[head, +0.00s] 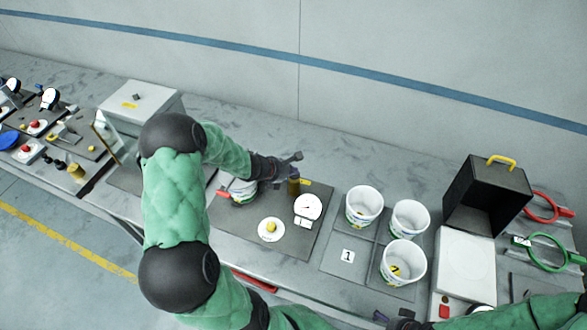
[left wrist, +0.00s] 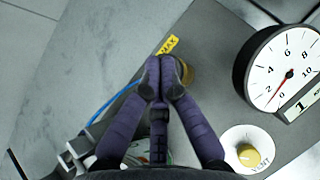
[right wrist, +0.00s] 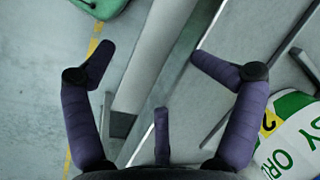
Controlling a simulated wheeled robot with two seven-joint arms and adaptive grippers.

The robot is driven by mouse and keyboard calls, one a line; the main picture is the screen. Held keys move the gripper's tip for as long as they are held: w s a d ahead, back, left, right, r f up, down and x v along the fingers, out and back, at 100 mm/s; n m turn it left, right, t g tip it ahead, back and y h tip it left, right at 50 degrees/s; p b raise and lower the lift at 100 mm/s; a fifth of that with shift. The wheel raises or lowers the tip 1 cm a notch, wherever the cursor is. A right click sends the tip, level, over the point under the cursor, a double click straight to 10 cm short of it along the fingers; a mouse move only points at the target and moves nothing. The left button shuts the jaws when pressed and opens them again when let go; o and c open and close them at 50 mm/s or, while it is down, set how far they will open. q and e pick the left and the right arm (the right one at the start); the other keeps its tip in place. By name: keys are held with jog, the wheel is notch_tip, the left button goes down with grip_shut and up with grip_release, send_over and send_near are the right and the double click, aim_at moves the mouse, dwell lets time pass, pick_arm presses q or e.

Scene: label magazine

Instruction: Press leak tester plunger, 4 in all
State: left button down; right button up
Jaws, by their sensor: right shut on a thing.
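The leak tester plate (head: 317,238) lies mid-bench with a round white gauge (head: 308,207), a yellow button on a white disc (head: 271,230) and a brass post (head: 293,187). I cannot tell which part is the plunger. A white tub (head: 240,190) sits at the plate's left, partly hidden by my arm. My left gripper (head: 296,158) has its fingertips together over the plate; in the left wrist view they cover part of the brass post (left wrist: 187,70). My right gripper (right wrist: 158,68) is by the bench's front edge, fingers spread, nothing visible between them.
Three white tubs (head: 364,203) stand on a plate marked 1, right of the tester. Farther right are a black box with a yellow handle (head: 488,193) and red and green rings (head: 548,250). A grey box (head: 140,102) stands at the back left.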

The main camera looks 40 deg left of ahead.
pick_arm(q)
jog(key=shift+s+d+f, duration=0.1)
jog(key=shift+s+f, duration=0.1)
jog(key=shift+f, duration=0.15)
pick_arm(e)
jog(key=shift+w+f, duration=0.2)
jog(key=shift+f, duration=0.15)
pick_arm(q)
jog(key=shift+r, duration=0.1)
